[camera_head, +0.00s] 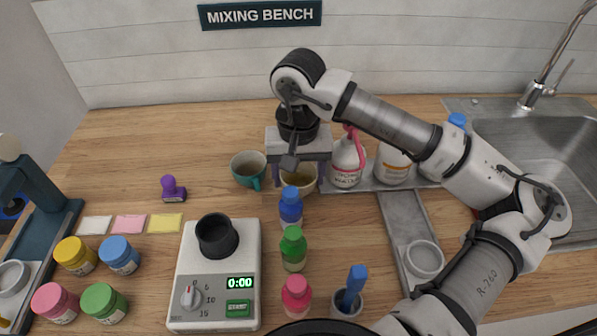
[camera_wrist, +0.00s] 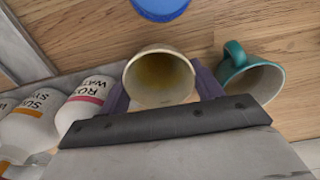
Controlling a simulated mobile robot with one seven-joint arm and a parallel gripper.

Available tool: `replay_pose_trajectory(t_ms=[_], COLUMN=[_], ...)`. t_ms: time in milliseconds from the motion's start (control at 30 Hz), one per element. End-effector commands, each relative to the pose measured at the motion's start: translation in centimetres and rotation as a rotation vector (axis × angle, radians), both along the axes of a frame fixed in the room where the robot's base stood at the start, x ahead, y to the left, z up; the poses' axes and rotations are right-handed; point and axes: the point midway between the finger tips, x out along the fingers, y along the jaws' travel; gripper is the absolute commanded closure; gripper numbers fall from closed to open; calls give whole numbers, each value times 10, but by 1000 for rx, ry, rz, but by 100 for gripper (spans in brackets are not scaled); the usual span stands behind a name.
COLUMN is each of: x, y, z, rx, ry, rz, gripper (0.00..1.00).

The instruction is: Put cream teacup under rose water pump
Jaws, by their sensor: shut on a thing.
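The cream teacup (camera_head: 298,183) is at the middle of the bench; it also shows in the wrist view (camera_wrist: 160,80) with yellowish brown inside. My gripper (camera_wrist: 161,88) has its purple fingers on opposite sides of this cup and is shut on it. The arm partly covers the cup in the head view; I cannot tell whether it touches the bench. The rose water bottle (camera_head: 346,165), white with a pink pump, stands to the right of the cup in the head view. Its label shows in the wrist view (camera_wrist: 85,101), left of the cup.
A teal cup (camera_head: 247,171) is close left of the cream one. Blue (camera_head: 290,207), green and red bottles stand in front. More pump bottles (camera_head: 392,166) share the grey tray (camera_head: 404,222) at right. Bare wood lies at back left.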

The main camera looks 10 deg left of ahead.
Motion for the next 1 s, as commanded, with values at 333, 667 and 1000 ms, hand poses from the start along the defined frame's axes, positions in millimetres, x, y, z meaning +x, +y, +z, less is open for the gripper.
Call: replay_pose_trajectory(t_ms=[333, 667, 1000], x=[0, 1, 0], y=[0, 0, 0], z=[0, 23, 97], rx=[0, 0, 0], ry=[0, -3, -2], rz=[0, -1, -1], gripper=[13, 13, 13])
